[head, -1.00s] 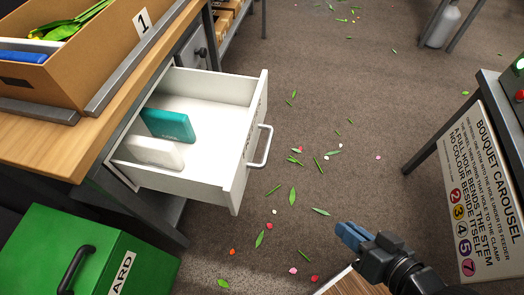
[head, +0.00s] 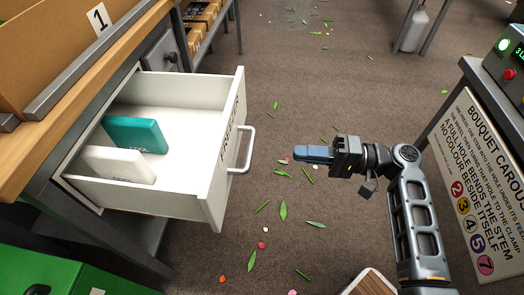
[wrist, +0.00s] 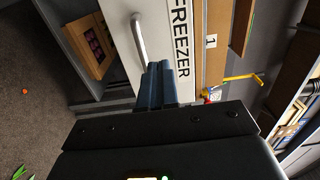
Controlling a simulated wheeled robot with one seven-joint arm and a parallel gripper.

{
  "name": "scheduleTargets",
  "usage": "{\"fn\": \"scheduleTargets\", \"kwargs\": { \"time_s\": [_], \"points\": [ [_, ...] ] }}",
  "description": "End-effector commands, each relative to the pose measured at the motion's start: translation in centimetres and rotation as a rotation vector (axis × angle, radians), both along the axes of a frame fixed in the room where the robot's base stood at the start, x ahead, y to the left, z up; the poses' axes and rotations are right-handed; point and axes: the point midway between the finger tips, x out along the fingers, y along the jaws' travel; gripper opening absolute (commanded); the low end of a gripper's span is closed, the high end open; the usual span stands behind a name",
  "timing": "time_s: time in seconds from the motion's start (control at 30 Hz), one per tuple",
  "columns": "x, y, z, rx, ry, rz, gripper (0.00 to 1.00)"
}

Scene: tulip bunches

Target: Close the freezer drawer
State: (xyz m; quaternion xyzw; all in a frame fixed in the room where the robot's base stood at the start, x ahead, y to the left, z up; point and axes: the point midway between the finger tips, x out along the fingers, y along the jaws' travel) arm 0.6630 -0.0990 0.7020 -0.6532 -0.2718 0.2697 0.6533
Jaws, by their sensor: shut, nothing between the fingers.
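The white freezer drawer (head: 212,195) is pulled open from under the workbench on the left. Its front reads FREEZER and carries a grey bar handle (head: 245,155). Inside lie a teal pack (head: 136,135) and a white pack (head: 118,165). My gripper (head: 298,153) is shut and empty, to the right of the handle and apart from it, its blue fingers pointing left at the drawer front. In the wrist view the closed fingertips (wrist: 158,68) overlap the drawer front (wrist: 162,48) beside the handle (wrist: 138,40); contact cannot be told.
A green box (head: 35,270) stands at the lower left. The bouquet carousel stand (head: 475,170) is on the right. Leaves and petals litter the floor (head: 320,90) between bench and stand. A cardboard box (head: 70,30) sits on the bench top.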

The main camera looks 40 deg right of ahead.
Motion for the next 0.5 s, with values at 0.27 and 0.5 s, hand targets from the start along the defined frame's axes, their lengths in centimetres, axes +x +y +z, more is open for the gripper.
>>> {"fn": "scheduleTargets", "kwargs": {
  "time_s": [0.27,0.5],
  "points": [
    [2.8,3.0,0.0,0.000,0.001,0.004,0.00],
    [6.2,6.4,-0.1,-0.001,0.002,0.002,0.00]
  ]
}}
